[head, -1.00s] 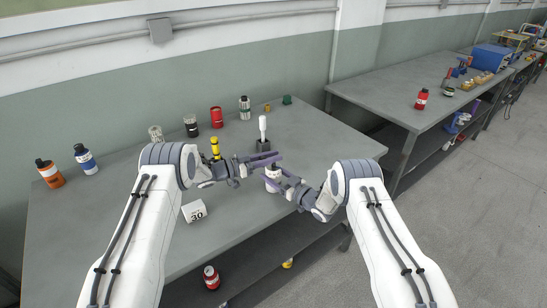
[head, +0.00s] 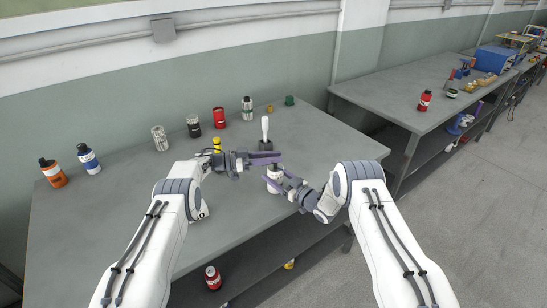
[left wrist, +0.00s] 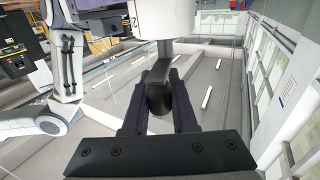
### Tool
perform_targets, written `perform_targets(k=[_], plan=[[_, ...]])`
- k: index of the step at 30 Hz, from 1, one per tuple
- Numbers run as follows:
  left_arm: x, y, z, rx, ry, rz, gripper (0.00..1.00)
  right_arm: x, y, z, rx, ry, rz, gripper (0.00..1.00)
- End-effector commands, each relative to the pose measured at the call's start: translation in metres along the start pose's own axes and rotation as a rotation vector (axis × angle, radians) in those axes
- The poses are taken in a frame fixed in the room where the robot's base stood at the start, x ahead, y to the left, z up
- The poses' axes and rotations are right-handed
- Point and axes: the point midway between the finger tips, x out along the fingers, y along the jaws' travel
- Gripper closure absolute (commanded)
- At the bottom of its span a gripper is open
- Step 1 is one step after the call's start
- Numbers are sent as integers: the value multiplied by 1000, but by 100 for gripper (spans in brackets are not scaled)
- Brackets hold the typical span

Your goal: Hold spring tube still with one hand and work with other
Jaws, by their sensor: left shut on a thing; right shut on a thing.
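A white tube (head: 274,178) with dark marks stands near the table's front right edge; I take it for the spring tube. My right gripper (head: 285,181) is shut on it from the right. My left gripper (head: 268,158) reaches in from the left, just above the tube's top. In the left wrist view its two dark fingers (left wrist: 159,110) are shut on a dark rounded piece (left wrist: 160,97). I cannot tell whether that piece is joined to the tube.
A white-handled tool (head: 265,127) stands in a dark block (head: 265,145) just behind the grippers. A yellow item (head: 217,144) is beside my left arm. Several canisters, including a red one (head: 219,117), line the back.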

Motion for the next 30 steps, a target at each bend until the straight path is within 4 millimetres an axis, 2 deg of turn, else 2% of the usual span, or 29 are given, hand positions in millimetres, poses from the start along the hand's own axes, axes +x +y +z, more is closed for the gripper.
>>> perform_targets(k=[10, 11, 13, 23, 26, 30], plan=[[1, 1, -1, 2, 1, 6, 100, 0, 0, 1, -1, -5, 1, 94], [1, 1, -1, 2, 1, 7, 71, 0, 0, 1, -1, -5, 1, 94], [1, 1, -1, 2, 1, 7, 44, 0, 0, 1, -1, -5, 2, 94], [-1, 1, 0, 1, 0, 4, 43, 0, 1, 1, 1, -4, 3, 94], [-8, 0, 0, 1, 1, 3, 43, 0, 1, 1, 1, -4, 3, 94], [-32, 0, 0, 1, 1, 1, 43, 0, 1, 1, 1, -4, 4, 94]])
